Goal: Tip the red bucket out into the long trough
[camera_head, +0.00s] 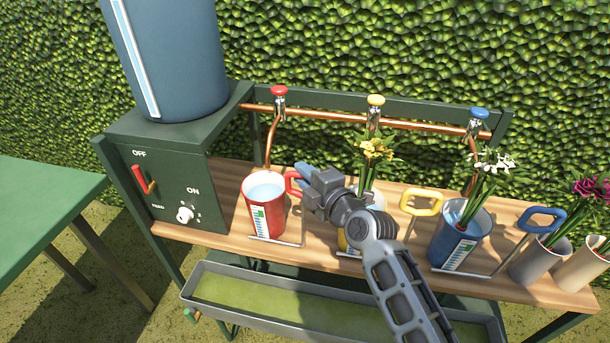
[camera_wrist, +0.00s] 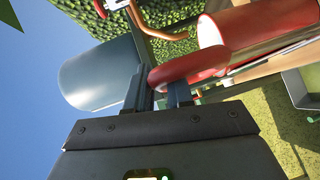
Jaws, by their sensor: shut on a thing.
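The red bucket (camera_head: 266,208) stands upright on the wooden shelf under the red-knobbed tap, with pale blue water inside. Its red handle (camera_head: 293,184) points right. My gripper (camera_head: 305,176) is at this handle and shut on it. In the wrist view the gripper's fingers (camera_wrist: 165,95) close on the red handle (camera_wrist: 188,70), with the bucket's red side (camera_wrist: 262,30) beyond. The long trough (camera_head: 320,309) is a grey tray with a greenish bottom, in front of and below the shelf. My arm hides part of the trough and most of the yellow bucket.
The blue bucket (camera_head: 460,236) with white flowers stands to the right, near beige pots (camera_head: 541,262). A green control box (camera_head: 165,185) with a red lever and a blue tank (camera_head: 175,60) is on the left. Copper pipes and taps (camera_head: 375,118) run behind. A green table (camera_head: 45,205) stands far left.

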